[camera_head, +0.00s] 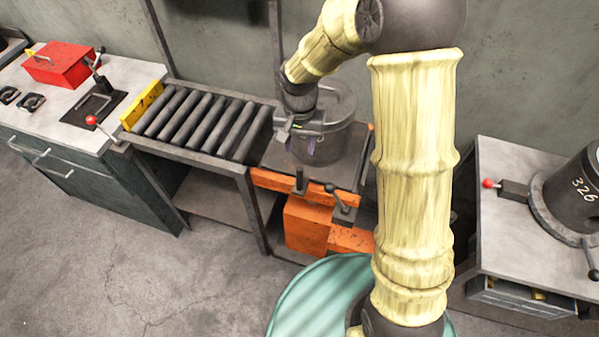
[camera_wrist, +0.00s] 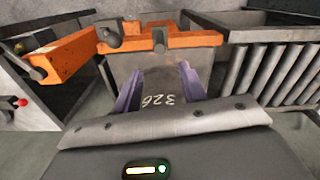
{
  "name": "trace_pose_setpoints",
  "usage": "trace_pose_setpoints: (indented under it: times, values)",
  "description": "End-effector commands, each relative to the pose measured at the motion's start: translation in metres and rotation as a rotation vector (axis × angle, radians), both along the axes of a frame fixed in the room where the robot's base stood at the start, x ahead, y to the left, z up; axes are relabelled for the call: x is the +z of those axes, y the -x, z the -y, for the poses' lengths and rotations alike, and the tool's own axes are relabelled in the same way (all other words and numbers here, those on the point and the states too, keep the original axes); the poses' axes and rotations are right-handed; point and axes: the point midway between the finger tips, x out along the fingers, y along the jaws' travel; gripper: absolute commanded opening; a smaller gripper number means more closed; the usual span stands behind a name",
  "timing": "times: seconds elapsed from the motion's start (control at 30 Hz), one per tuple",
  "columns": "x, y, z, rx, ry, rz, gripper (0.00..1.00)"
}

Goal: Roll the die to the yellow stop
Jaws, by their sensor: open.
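The die (camera_head: 338,132) is a dark grey round block on the plate of an orange lift truck (camera_head: 306,225), beside the right end of the roller conveyor (camera_head: 205,118). The yellow stop (camera_head: 142,106) is a bar across the conveyor's far left end. My gripper (camera_head: 302,143) is open at the die's near left side, partly hidden by my arm. In the wrist view, purple fingers (camera_wrist: 160,88) stand on either side of a grey surface marked 326 (camera_wrist: 158,100). I cannot tell if they touch it.
A left bench holds a red box (camera_head: 60,64) and a red-knobbed lever (camera_head: 91,120). A right bench (camera_head: 510,235) carries another dark cylinder (camera_head: 572,195) marked 326. The conveyor rollers are bare. Small upright levers (camera_head: 340,198) stand at the truck's front edge.

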Motion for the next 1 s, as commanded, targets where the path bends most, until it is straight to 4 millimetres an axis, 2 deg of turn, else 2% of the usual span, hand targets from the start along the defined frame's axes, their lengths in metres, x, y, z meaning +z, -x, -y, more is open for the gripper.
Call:
trace_pose_setpoints:
  times: [0.2, 0.63, 0.8, 1.0]
  values:
    - [-0.039, 0.001, 0.000, 0.001, 0.001, -0.005, 0.42]
    - [-0.108, 0.001, 0.000, 0.002, 0.000, -0.004, 0.42]
    - [-0.128, 0.001, 0.000, 0.001, 0.001, -0.002, 0.42]
    - [-0.135, 0.000, 0.000, 0.000, 0.000, 0.000, 0.42]
